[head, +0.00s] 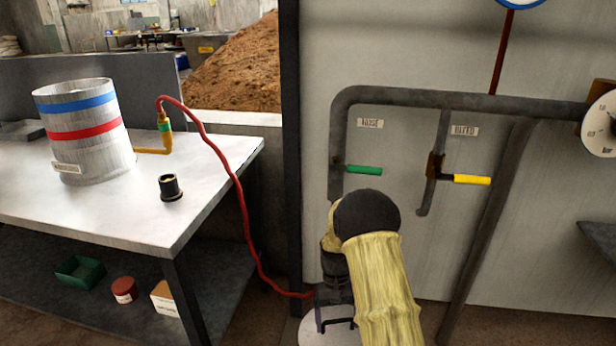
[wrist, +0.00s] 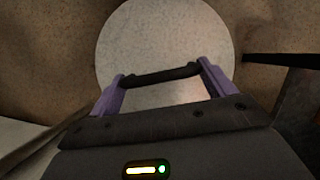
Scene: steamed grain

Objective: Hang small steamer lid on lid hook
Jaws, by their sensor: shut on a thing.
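The small steamer lid shows as a pale round disc with a dark bar handle in the wrist view (wrist: 165,35). In the head view its pale edge (head: 313,334) shows at the bottom, partly behind my arm. My gripper (wrist: 160,76) has its purple fingers at the two ends of the handle and is shut on it; it also shows in the head view (head: 335,300), low in front of the wall panel. The lid hangs over brown floor. I cannot make out a lid hook for certain in either view.
A metal table (head: 215,165) at left bears a striped steamer drum (head: 88,130) and a black fitting (head: 170,187). A red hose (head: 240,200) runs down near my gripper. Pipes with green (head: 364,170) and yellow (head: 472,179) valve handles stand on the panel.

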